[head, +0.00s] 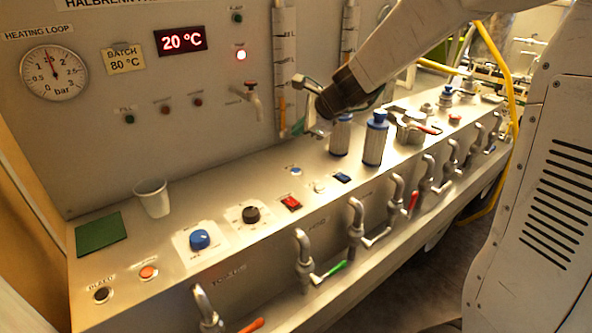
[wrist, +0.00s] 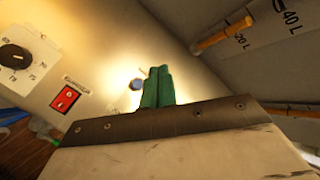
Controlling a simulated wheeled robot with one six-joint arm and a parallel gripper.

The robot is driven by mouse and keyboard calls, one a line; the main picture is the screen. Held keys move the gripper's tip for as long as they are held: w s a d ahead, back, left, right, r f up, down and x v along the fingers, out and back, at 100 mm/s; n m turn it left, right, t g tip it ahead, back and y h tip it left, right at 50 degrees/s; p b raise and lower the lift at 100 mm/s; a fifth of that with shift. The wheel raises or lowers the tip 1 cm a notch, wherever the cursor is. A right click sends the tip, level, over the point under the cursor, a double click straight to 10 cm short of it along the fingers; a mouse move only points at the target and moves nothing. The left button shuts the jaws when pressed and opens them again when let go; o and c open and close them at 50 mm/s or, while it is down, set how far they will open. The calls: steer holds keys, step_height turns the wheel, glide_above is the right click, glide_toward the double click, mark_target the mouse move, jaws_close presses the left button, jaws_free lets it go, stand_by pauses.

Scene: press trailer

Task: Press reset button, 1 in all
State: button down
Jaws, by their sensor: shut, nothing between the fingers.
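A small blue button (head: 296,170) sits on the panel's sloping top, behind the red rocker switch (head: 291,202). It also shows in the wrist view (wrist: 137,84), just left of the green fingertips. I cannot read a reset label on it or on any other button. My gripper (head: 298,129) is shut and empty, above the back of the panel near the blue button. In the wrist view its green fingers (wrist: 158,72) are together. I cannot tell whether they touch the panel. An orange button (head: 148,271) and a black button (head: 101,294) sit at the panel's left end.
A blue knob (head: 199,239), a black knob (head: 250,214) and a blue rocker switch (head: 342,177) are on the panel. A white cup (head: 152,198) stands by a green pad (head: 101,233). Blue-capped filters (head: 375,140) stand right of my gripper. A tap (head: 252,103) sticks out from the wall.

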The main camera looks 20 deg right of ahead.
mark_target(296, 170)
steer(key=shift+f, duration=4.4)
steer(key=shift+f, duration=0.4)
steer(key=shift+s+f, duration=0.1)
steer(key=shift+f, duration=0.3)
steer(key=shift+r, duration=0.85)
